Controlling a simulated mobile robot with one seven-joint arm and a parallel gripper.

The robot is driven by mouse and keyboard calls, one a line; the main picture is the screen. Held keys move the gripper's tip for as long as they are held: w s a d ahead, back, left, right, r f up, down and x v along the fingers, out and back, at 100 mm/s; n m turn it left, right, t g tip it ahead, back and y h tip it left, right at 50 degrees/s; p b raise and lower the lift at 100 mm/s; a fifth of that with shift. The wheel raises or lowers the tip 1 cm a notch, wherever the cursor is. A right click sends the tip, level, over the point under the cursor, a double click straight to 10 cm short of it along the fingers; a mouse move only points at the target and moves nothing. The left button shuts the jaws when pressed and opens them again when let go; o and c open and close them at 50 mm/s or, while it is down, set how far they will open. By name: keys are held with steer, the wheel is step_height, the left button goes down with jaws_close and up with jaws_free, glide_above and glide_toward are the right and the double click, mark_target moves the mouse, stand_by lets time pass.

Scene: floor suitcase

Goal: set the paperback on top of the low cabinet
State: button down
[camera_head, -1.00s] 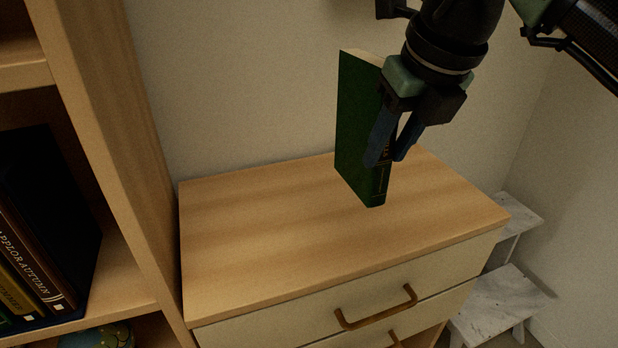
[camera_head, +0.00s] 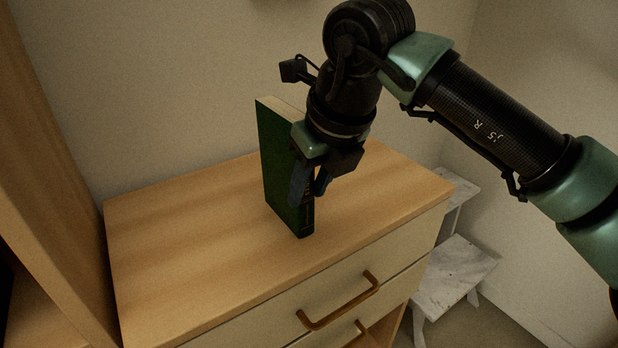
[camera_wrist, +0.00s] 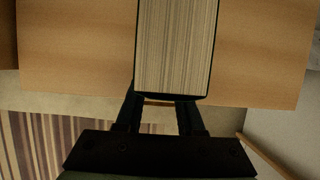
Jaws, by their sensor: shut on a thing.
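The paperback (camera_head: 278,165) is a dark green book, held upright with its spine toward the front right. My gripper (camera_head: 309,196) is shut on it at the spine side. The low cabinet (camera_head: 190,245) has a light wood top and pale drawers. The book is over the middle of this top; its lower edge looks at or very near the surface, and I cannot tell whether it touches. In the wrist view the pale page block of the paperback (camera_wrist: 175,45) fills the upper middle, between my gripper's fingers (camera_wrist: 160,112), with the cabinet top (camera_wrist: 75,55) behind it.
A tall wooden bookshelf (camera_head: 50,170) stands against the left of the cabinet. A white step stool (camera_head: 455,275) stands on the floor to the right. A wall is close behind the cabinet. The cabinet top is clear around the book. Curved handles (camera_head: 340,302) stick out from the drawers.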

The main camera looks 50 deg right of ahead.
steer(key=c, duration=0.5)
jaws_free()
steer(key=shift+p+v, duration=3.05)
steer(key=shift+v, duration=3)
